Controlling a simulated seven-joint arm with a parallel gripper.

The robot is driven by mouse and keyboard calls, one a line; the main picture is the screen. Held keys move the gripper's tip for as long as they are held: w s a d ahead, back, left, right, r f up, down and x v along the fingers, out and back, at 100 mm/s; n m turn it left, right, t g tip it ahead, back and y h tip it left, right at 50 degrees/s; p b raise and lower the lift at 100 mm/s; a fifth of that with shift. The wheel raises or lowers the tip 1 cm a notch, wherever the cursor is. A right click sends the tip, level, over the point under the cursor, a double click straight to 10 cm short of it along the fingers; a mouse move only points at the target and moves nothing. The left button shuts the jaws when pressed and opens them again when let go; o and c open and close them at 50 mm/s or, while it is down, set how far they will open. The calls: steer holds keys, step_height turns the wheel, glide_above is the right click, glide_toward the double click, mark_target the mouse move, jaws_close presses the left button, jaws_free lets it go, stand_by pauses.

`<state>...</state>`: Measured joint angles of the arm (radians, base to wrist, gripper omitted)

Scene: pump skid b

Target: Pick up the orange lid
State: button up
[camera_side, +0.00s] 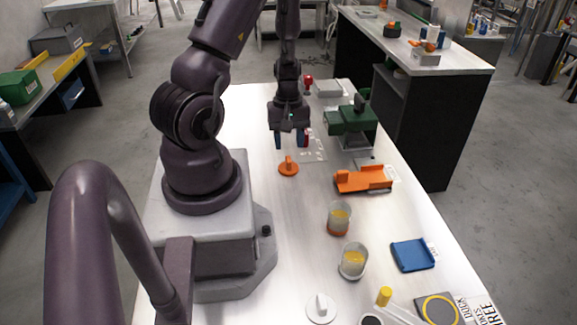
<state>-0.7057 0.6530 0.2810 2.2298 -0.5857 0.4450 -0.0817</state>
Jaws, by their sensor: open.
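The orange lid (288,168) is a small flat disc with an upright grip on top, lying on the white table. My gripper (291,141) is above the table, a little behind the lid in the picture, pointing down. Its fingers show blue on the left and red with blue on the right. The fingers are apart with nothing between them, and they do not touch the lid.
An orange tray-like part (363,180) and a green device (351,120) stand to the right. Two cups (339,218) with yellowish contents, a blue tray (412,255) and a white lid (321,308) are nearer the camera. The table left of the cups is clear.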

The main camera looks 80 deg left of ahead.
mark_target(289, 158)
steer(key=f, duration=0.5)
steer(key=shift+s+d+f, duration=0.1)
steer(key=shift+d+f, duration=0.25)
steer(key=shift+c, duration=0.3)
jaws_close()
